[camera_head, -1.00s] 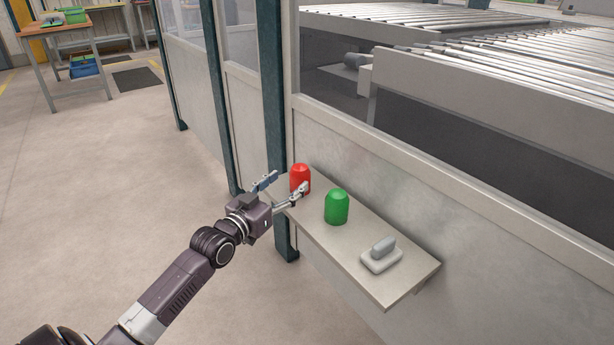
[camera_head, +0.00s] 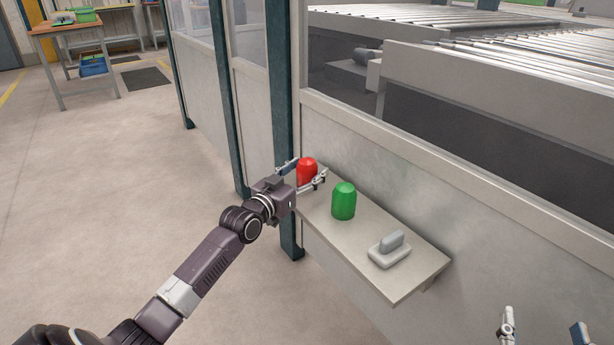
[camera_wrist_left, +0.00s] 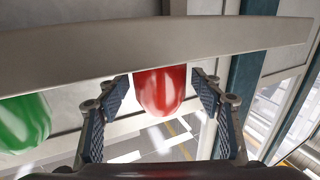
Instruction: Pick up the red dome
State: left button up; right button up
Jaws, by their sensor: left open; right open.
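The red dome (camera_head: 307,171) stands upright at the far left end of the shelf (camera_head: 408,281). My left gripper (camera_head: 306,167) is open, with one finger on each side of the dome. In the left wrist view the red dome (camera_wrist_left: 160,92) sits between the two open fingers (camera_wrist_left: 162,105), with gaps visible on both sides. A green dome (camera_head: 343,201) stands on the shelf to the right of the red one, and it also shows at the left edge of the wrist view (camera_wrist_left: 22,122). My right gripper (camera_head: 545,335) is open and empty at the bottom right, partly cut off.
A grey-white block with a handle (camera_head: 390,249) lies on the near end of the shelf. A panel wall (camera_head: 400,190) stands behind the shelf, and a dark green post (camera_head: 285,130) stands close to the left gripper.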

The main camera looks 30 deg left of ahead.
pick_arm(q)
jog(key=shift+c, duration=0.4)
jog(key=c, duration=1.2)
jog(key=shift+o, duration=0.2)
jog(key=shift+r, duration=0.15)
